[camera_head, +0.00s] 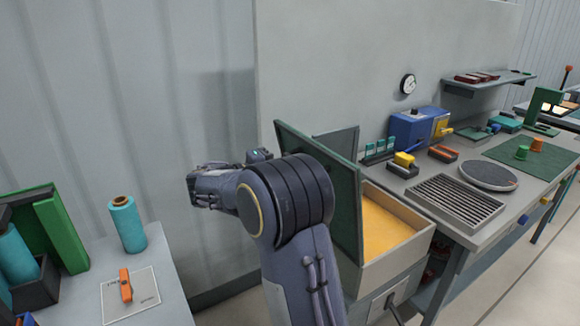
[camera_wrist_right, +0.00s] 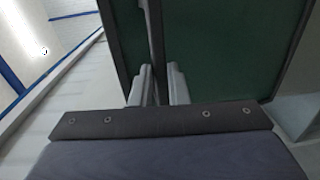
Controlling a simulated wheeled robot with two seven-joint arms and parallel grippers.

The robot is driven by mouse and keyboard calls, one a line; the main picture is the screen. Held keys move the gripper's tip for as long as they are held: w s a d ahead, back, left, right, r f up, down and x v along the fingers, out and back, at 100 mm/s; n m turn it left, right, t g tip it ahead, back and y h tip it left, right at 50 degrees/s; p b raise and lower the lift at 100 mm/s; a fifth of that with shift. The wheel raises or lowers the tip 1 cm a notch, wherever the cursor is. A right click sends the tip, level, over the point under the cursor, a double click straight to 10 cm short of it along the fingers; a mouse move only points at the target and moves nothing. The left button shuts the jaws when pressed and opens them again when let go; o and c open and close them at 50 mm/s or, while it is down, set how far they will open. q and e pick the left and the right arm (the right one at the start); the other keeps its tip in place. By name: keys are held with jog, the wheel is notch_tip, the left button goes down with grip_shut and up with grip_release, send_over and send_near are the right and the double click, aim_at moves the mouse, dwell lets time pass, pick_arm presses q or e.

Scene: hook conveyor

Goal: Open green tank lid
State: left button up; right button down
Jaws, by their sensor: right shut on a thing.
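The tank (camera_head: 395,262) is a pale box with orange-yellow contents, on the near left end of the workbench. Its dark green lid (camera_head: 347,205) stands raised, close to upright, on the box's left side, so the opening shows. My right arm covers part of the lid in the head view. In the right wrist view the green lid (camera_wrist_right: 225,50) fills the middle. My right gripper (camera_wrist_right: 157,85) is shut there on a dark upright bar of the lid, one pale finger on each side. In the head view its fingertips are not clear. My left gripper is not in view.
A side table (camera_head: 165,300) at lower left holds a teal spool (camera_head: 126,225), an orange piece (camera_head: 126,286) and a green rack (camera_head: 62,235). The bench right of the tank carries a grille (camera_head: 455,203), a round plate (camera_head: 488,176) and a blue box (camera_head: 410,130). A wall stands behind.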

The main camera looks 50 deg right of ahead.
jog(key=shift+s+f, duration=0.1)
jog(key=shift+f, duration=0.35)
jog(key=c, duration=1.8)
grip_release()
jog(key=shift+c, duration=0.2)
jog(key=o, duration=0.4)
jog(key=shift+d, duration=0.35)
jog(key=shift+a+r, duration=0.1)
jog(key=shift+a, duration=0.05)
jog(key=b+v, duration=0.1)
jog(key=v, duration=0.6)
jog(key=shift+a, duration=0.25)
